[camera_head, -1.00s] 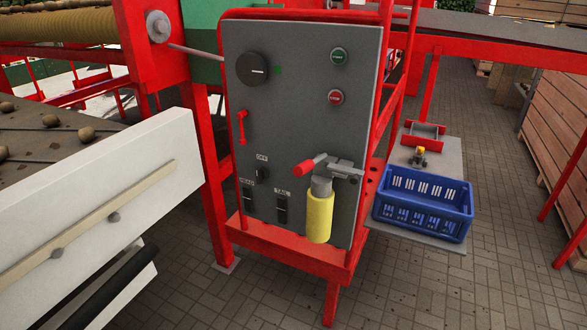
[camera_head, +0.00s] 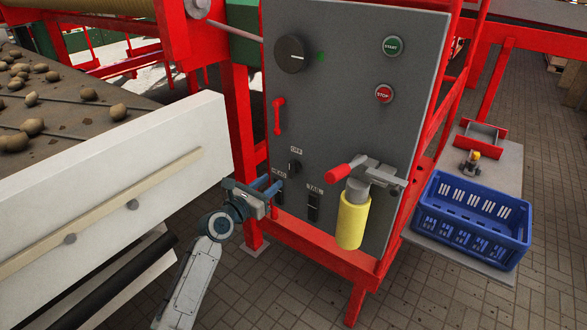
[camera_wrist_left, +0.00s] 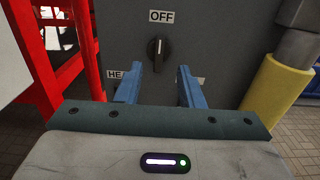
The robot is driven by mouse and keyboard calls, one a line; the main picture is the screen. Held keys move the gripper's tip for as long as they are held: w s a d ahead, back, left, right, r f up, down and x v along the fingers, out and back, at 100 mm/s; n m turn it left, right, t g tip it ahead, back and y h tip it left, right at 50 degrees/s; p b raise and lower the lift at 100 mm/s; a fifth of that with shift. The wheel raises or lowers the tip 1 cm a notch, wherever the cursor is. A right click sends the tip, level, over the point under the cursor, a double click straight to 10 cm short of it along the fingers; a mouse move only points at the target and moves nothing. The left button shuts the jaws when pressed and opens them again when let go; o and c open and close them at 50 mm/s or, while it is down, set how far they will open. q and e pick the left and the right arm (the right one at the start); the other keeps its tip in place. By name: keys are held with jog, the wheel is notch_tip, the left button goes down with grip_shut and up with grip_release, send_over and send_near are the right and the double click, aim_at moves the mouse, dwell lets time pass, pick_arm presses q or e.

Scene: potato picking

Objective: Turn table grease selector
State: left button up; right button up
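The selector (camera_head: 294,167) is a small black rotary knob low on the grey control panel (camera_head: 345,110). In the left wrist view the knob (camera_wrist_left: 157,52) sits under an "OFF" label (camera_wrist_left: 161,16), its grip roughly upright. A label starting "HE" at lower left and another at lower right are partly hidden by my fingers. My left gripper (camera_head: 269,190) is in front of the panel, just below and left of the knob. In the left wrist view its blue fingers (camera_wrist_left: 158,88) are open and empty, either side of the knob's line and apart from it. My right gripper is not in view.
A large black dial (camera_head: 290,54), green START button (camera_head: 394,46) and red STOP button (camera_head: 384,94) are higher on the panel. A white conveyor side (camera_head: 110,180) is at left, a blue crate (camera_head: 475,218) at right.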

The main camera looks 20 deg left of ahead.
aim_at(289, 167)
pick_arm(q)
jog(key=x, duration=0.8)
jog(key=shift+w+d+f, duration=0.1)
jog(key=shift+w, duration=0.25)
grip_shut()
